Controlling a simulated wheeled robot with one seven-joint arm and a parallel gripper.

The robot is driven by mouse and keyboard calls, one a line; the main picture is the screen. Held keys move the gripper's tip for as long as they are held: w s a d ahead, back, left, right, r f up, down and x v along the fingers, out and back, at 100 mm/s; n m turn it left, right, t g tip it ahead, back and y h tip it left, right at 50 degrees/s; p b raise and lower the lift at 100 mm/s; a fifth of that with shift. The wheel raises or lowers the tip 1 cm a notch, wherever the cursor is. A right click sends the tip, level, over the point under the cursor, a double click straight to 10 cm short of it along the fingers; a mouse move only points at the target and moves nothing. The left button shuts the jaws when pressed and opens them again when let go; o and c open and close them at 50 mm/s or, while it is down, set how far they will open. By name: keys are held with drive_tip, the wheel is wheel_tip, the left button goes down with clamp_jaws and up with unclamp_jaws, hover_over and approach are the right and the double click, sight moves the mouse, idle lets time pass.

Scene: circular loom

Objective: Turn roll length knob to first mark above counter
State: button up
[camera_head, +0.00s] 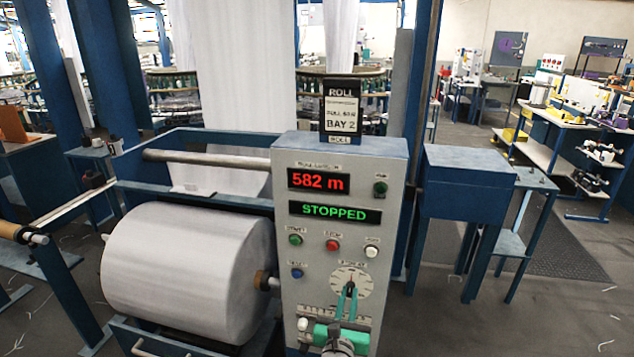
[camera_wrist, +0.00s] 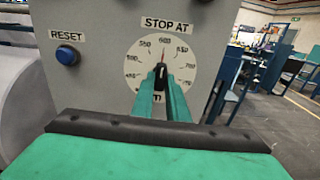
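The roll length dial (camera_head: 366,277), labelled "STOP AT" in the wrist view (camera_wrist: 135,68), is a pale round scale on the grey control panel. Its printed numbers include 550, 600 and 650, with 600 at the top. The small black knob (camera_wrist: 161,70) is at its centre, mostly hidden by my fingers. Its pointer seems to point up, close to 600. My gripper (camera_head: 348,287) has its green fingers at the knob, tips closed in on both sides of it; it also shows in the wrist view (camera_wrist: 162,76). The counter (camera_head: 318,181) reads 582 m in red.
A green display (camera_head: 335,211) reads STOPPED. Green, red and white buttons sit above the dial, and a blue reset button (camera_head: 297,273) is to its left. A large white roll (camera_head: 185,270) stands left of the panel. A blue cabinet (camera_head: 464,185) stands to the right.

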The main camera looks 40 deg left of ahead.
sight(349, 293)
drive_tip(key=shift+o, duration=0.5)
drive_tip(key=shift+s+d+r, duration=0.1)
drive_tip(key=shift+d+r, duration=0.15)
drive_tip(key=shift+r, duration=0.15)
drive_tip(key=v, duration=0.4)
drive_tip(key=shift+s+f, duration=0.1)
drive_tip(key=shift+s, duration=0.3)
drive_tip(key=shift+s+d, duration=0.3)
drive_tip(key=shift+s, duration=0.2)
drive_tip(key=shift+a, duration=0.15)
